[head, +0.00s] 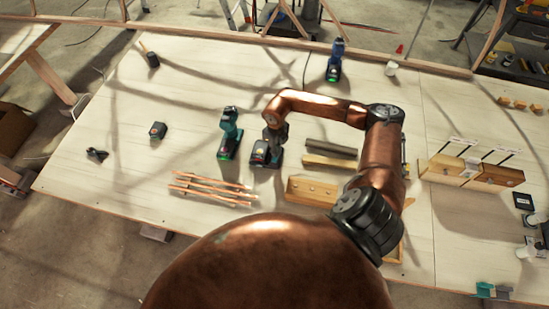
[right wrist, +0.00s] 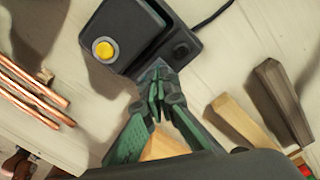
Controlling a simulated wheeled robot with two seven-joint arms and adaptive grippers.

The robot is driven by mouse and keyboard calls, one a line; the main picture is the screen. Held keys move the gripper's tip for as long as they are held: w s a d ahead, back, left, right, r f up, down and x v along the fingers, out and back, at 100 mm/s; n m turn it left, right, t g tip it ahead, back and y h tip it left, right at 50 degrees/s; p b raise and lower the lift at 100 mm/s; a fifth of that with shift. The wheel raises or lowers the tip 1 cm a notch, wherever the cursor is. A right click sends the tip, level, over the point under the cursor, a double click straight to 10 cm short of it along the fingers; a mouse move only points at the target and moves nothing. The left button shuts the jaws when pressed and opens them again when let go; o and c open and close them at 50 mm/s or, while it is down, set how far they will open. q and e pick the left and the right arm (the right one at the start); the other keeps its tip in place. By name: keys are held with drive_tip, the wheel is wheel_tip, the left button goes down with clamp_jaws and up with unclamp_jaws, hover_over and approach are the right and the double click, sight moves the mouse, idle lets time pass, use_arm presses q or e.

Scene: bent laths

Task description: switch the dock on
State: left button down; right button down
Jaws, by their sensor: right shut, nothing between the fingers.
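The dock (head: 262,155) is a dark grey block near the middle of the table, partly behind my right gripper (head: 276,137) in the head view. In the right wrist view the dock (right wrist: 150,30) has a raised part with a round yellow button (right wrist: 103,48) and a lower part with a small dark round feature (right wrist: 181,50). My right gripper (right wrist: 158,78) is shut and empty. Its green fingertips are at the dock's near edge, below and right of the yellow button; I cannot tell if they touch it. My left gripper is not in view.
Copper rods (head: 212,187) lie front left. Dark and pale wooden bars (head: 330,148) lie to the right, with a wooden block (head: 312,190) nearer.

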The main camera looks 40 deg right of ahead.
drive_tip(key=shift+f+b, duration=0.35)
drive_tip(key=shift+f, duration=0.15)
drive_tip(key=shift+r, duration=0.15)
drive_tip(key=shift+r+p, duration=1.95)
drive_tip(key=shift+r, duration=1.45)
